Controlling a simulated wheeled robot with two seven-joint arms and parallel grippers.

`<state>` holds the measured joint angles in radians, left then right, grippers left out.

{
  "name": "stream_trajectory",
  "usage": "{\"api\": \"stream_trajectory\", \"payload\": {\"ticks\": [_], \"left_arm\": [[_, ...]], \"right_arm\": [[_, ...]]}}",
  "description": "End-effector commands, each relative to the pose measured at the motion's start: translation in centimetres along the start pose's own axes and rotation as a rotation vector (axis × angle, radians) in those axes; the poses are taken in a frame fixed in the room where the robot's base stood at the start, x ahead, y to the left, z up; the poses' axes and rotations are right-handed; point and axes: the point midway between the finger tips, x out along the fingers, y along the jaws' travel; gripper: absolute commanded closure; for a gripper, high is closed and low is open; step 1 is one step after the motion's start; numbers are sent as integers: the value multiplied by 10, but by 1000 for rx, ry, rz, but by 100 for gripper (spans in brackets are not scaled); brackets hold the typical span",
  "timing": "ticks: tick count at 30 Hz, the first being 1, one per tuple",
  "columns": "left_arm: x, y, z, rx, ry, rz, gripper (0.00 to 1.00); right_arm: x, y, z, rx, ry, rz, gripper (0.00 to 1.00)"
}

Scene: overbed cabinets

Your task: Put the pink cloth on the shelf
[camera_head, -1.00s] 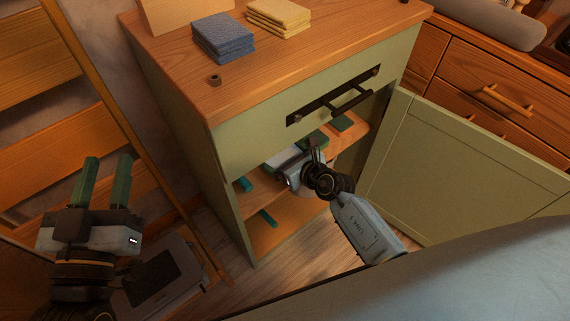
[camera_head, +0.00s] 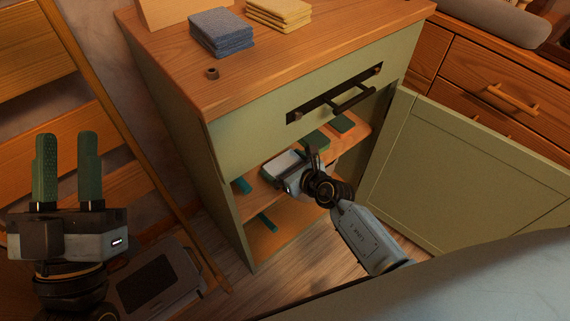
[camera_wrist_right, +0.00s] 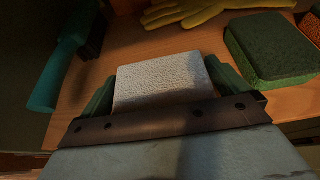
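A pale, folded, cloth-like block, taken as the pink cloth (camera_wrist_right: 163,80), looks whitish-pink in this light. It sits between the green fingers of my right gripper (camera_wrist_right: 160,85) in the right wrist view, with the fingers against its two sides. In the head view this gripper (camera_head: 300,165) reaches into the open cabinet at the wooden shelf (camera_head: 262,200); the cloth (camera_head: 283,162) shows partly there. I cannot tell whether the cloth touches the shelf (camera_wrist_right: 190,42). My left gripper (camera_head: 67,170) is open and empty, left of the cabinet.
A green sponge (camera_wrist_right: 268,48), a yellow glove (camera_wrist_right: 200,10) and a teal-handled tool (camera_wrist_right: 58,70) lie on the shelf around the cloth. The cabinet door (camera_head: 465,165) stands open to the right. Blue cloths (camera_head: 222,33) and yellow cloths (camera_head: 279,13) lie on top.

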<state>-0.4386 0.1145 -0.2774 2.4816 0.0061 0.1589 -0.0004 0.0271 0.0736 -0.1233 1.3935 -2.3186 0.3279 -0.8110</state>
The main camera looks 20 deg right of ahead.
Motion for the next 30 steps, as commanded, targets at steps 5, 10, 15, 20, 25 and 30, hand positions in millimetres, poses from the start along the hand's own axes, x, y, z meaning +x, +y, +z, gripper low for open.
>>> {"api": "stream_trajectory", "payload": {"ticks": [5, 10, 15, 20, 25, 30], "left_arm": [[0, 0, 0, 0, -2, 0, 64], [2, 0, 3, -1, -42, -1, 64], [1, -2, 20, 3, -187, -6, 64], [-6, -6, 42, 9, -355, -15, 64], [-20, -12, 69, 18, -537, -28, 64], [-40, -18, 91, 26, -719, -44, 64]], "right_arm": [[0, 0, 0, 0, 0, 0, 0], [-5, 0, 4, -1, 0, -1, 0], [-22, 0, 4, 0, 2, -1, 0], [-39, 0, 5, -1, 1, -1, 0], [-54, 0, 4, -2, 1, -1, 0], [-71, 0, 4, -1, 2, -1, 0]]}}
